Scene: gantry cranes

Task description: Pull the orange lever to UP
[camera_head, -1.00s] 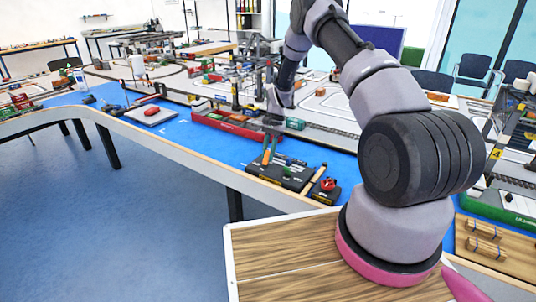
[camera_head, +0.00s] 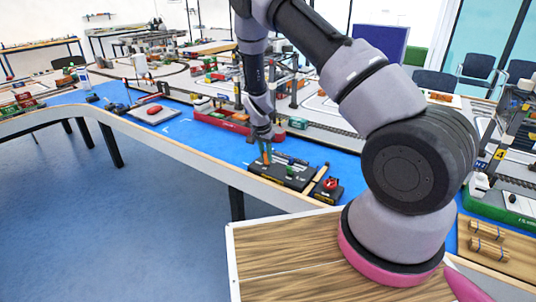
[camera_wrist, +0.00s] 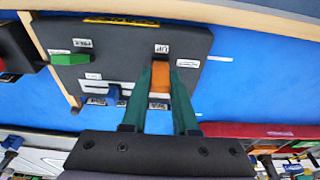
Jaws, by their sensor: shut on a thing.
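The orange lever (camera_wrist: 160,76) stands on a dark control panel (camera_wrist: 120,45), close to a label reading UP. My gripper (camera_wrist: 160,68) has long green fingers, one on each side of the orange lever, and is shut on it. In the head view my gripper (camera_head: 263,150) is low over the panel (camera_head: 283,174), and little of the lever shows there. A green lever (camera_wrist: 70,59) and a blue lever (camera_wrist: 112,96) sit on the same panel, left of my fingers in the wrist view.
A box with a red knob (camera_head: 331,184) stands right of the panel, beyond a wooden strip (camera_head: 319,173). A long red tray (camera_head: 222,121) and model tracks lie behind the panel. Blue table top (camera_head: 215,146) is bare to its left.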

